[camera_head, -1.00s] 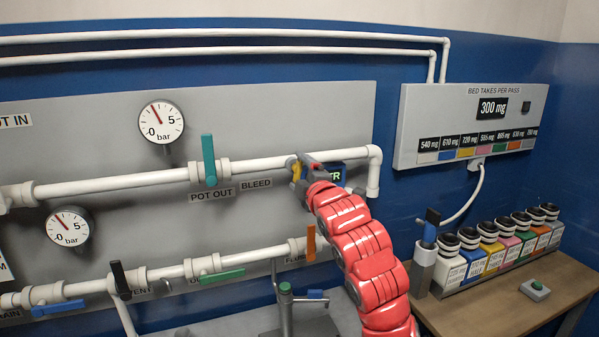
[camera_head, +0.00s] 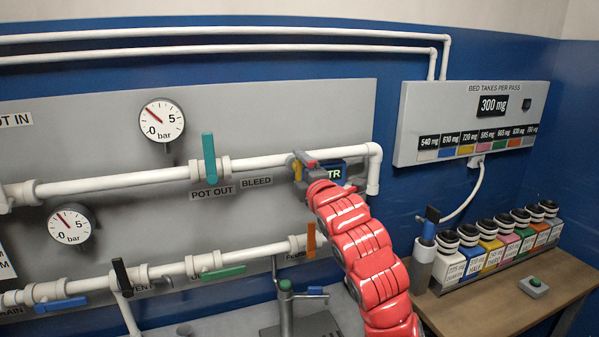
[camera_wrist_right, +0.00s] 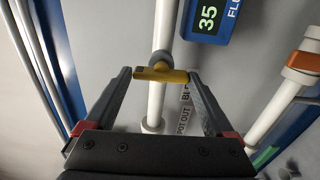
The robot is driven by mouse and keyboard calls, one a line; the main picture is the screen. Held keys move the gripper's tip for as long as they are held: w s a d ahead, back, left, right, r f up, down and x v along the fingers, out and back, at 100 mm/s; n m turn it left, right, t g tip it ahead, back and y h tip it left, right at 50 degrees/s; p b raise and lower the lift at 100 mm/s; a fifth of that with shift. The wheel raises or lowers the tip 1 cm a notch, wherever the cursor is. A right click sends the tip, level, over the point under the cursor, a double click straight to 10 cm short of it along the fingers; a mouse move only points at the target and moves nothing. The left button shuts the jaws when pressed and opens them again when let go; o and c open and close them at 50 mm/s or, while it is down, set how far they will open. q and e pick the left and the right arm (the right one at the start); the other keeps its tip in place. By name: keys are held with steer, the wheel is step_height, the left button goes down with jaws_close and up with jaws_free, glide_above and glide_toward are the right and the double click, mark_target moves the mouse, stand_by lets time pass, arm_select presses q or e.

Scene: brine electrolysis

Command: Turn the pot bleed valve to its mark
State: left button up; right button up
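The yellow handle of the bleed valve (camera_head: 297,168) sits at the right end of the upper white pipe, beside the BLEED label, partly hidden by my right gripper (camera_head: 308,166). In the right wrist view, the yellow handle (camera_wrist_right: 162,75) lies crosswise over the white pipe. The right gripper's two dark fingers (camera_wrist_right: 160,76) stand apart, one near each end of the handle. I cannot tell if they touch it. No mark for the valve can be made out. My left gripper is not in view.
The teal POT OUT handle (camera_head: 209,158) stands upright to the left. An orange handle (camera_head: 311,240) is below. A blue flow display (camera_wrist_right: 209,18) is close to the valve. Several labelled bottles (camera_head: 497,246) stand on the right table (camera_head: 450,318). Two gauges (camera_head: 162,120) hang left.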

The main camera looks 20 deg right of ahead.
steer(key=shift+o, duration=0.8)
steer(key=shift+d+r, duration=0.1)
steer(key=shift+w, duration=0.2)
steer(key=s+b, duration=1.1)
steer(key=s, duration=0.6)
steer(key=shift+s+d, duration=0.25)
steer(key=shift+d, duration=0.1)
steer(key=shift+w, duration=0.1)
